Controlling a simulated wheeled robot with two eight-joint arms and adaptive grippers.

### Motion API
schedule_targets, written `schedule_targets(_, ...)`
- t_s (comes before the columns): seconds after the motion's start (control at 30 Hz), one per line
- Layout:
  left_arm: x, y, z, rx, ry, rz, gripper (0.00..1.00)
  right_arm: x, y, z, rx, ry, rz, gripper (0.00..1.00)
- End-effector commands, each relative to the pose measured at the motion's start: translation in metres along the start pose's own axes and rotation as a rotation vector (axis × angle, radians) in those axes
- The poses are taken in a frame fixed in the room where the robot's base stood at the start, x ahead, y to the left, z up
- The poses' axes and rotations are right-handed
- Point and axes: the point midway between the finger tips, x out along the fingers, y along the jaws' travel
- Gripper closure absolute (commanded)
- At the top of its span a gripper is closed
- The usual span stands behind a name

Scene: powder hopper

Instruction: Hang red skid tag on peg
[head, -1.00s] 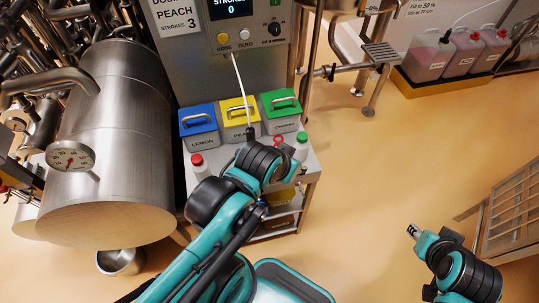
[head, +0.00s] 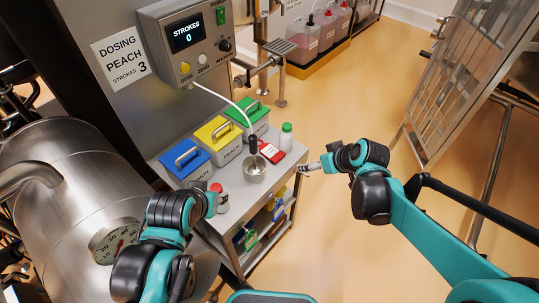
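A red tag-like piece with a white patch (head: 271,150) lies on the cart top, between the steel cup and the green-capped bottle. My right gripper (head: 308,167) is just right of the cart's edge, apart from the red piece; its fingers are too small to tell open from shut. My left gripper (head: 212,199) is at the cart's left front, beside the red-capped bottle (head: 217,190); its fingers are mostly hidden. I cannot make out a peg clearly.
Blue (head: 185,158), yellow (head: 218,138) and green (head: 249,114) lidded bins line the back of the cart (head: 237,205). A black nozzle on a white hose stands over a steel cup (head: 255,172). A green-capped bottle (head: 286,135) is at the right.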

Motion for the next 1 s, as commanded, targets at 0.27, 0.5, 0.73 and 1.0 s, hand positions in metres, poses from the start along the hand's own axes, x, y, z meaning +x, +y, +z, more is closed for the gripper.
schedule_targets(0.27,0.003,0.0,0.002,0.0,0.0,0.0,0.64,0.106,0.002,-0.02,-0.21,0.084,-0.154,0.21)
schedule_targets(0.5,0.004,0.0,0.003,0.0,0.0,0.0,0.64,0.145,-0.002,-0.019,-0.29,0.128,-0.203,0.21)
schedule_targets(0.73,0.011,0.0,0.008,0.0,0.0,0.0,0.64,0.171,-0.007,-0.02,-0.296,0.13,-0.207,0.21)
schedule_targets(1.0,0.025,0.0,0.018,0.0,0.0,0.0,0.64,0.203,-0.015,-0.025,-0.296,0.13,-0.207,0.21)
